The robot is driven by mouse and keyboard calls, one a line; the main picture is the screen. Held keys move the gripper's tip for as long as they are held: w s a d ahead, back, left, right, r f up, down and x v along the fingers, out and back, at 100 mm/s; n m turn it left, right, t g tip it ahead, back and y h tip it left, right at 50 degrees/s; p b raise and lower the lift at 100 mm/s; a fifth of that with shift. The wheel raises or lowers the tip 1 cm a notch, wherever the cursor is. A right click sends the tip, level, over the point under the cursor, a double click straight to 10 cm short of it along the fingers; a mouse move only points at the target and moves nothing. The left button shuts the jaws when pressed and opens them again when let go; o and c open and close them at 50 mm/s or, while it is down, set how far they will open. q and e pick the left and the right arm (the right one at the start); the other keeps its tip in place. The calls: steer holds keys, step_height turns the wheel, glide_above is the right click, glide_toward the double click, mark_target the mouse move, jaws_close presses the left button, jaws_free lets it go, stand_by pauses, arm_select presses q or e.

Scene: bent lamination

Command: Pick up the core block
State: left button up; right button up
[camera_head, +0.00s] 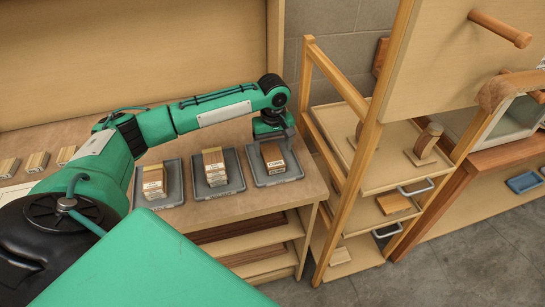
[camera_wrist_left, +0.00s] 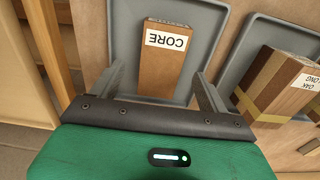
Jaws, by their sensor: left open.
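The core block (camera_wrist_left: 165,58) is a brown wooden block with a white label reading CORE, in the left wrist view. It lies in a grey tray (camera_wrist_left: 205,22). In the head view the same block (camera_head: 273,157) sits in the rightmost grey tray (camera_head: 291,172) on the bench. My left gripper (camera_wrist_left: 158,82) is open, with one finger on each side of the block's near end in the wrist view. In the head view the left gripper (camera_head: 272,128) is over the far side of that tray. I cannot tell whether the fingers touch the block.
Two more grey trays stand to the left, holding strapped wood bundles (camera_head: 214,166) and (camera_head: 154,181). A wooden shelf rack (camera_head: 335,150) stands close to the right of the bench. Small wood blocks (camera_head: 37,161) lie at the bench's left.

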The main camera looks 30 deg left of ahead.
mark_target(272, 155)
arm_select(q)
steer(key=f, duration=0.4)
steer(key=shift+a+f+p, duration=0.1)
steer(key=shift+a+p, duration=0.15)
steer(key=shift+p, duration=0.1)
steer(key=c, duration=1.1)
